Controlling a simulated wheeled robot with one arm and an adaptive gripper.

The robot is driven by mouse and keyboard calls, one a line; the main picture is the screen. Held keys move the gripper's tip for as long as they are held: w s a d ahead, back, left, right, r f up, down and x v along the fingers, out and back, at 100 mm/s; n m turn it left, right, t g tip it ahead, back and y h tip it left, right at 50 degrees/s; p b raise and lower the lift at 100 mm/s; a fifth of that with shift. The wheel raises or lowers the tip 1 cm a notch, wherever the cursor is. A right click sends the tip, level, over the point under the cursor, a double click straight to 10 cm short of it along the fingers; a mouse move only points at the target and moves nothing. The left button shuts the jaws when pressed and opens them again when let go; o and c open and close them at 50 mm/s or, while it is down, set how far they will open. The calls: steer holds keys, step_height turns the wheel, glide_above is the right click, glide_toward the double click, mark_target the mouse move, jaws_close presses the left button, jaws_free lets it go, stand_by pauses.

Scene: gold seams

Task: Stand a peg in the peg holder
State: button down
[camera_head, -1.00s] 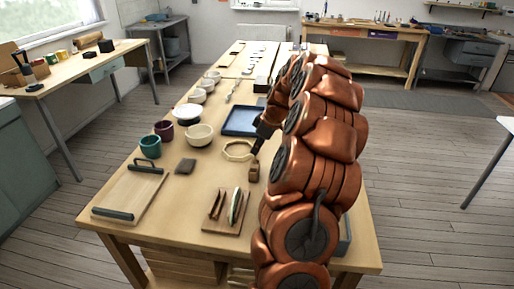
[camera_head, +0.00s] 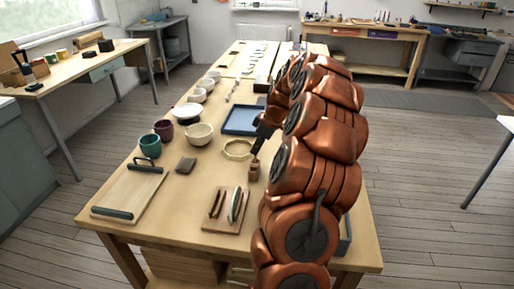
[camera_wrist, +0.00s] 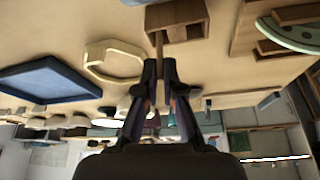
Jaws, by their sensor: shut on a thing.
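The peg holder (camera_head: 254,174) is a small brown wooden block standing on the long table, right of the octagonal ring. In the wrist view the holder (camera_wrist: 183,22) is at the top, just beyond the fingertips. My gripper (camera_wrist: 158,72) is shut on a thin light wooden peg (camera_wrist: 159,44), which sticks out from the fingertips toward the holder. The peg's far end meets the holder's outline; I cannot tell whether it is inside. In the head view my gripper (camera_head: 258,150) is just above the holder, partly hidden by my arm.
An octagonal ring (camera_head: 226,153) and a blue tray (camera_head: 229,128) lie close by. The table between holder and rack is clear.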

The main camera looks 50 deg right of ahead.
steer(key=c, duration=0.7)
jaws_free()
steer(key=shift+c, duration=0.2)
steer(key=shift+r, duration=0.15)
steer(key=shift+r, duration=2.8)
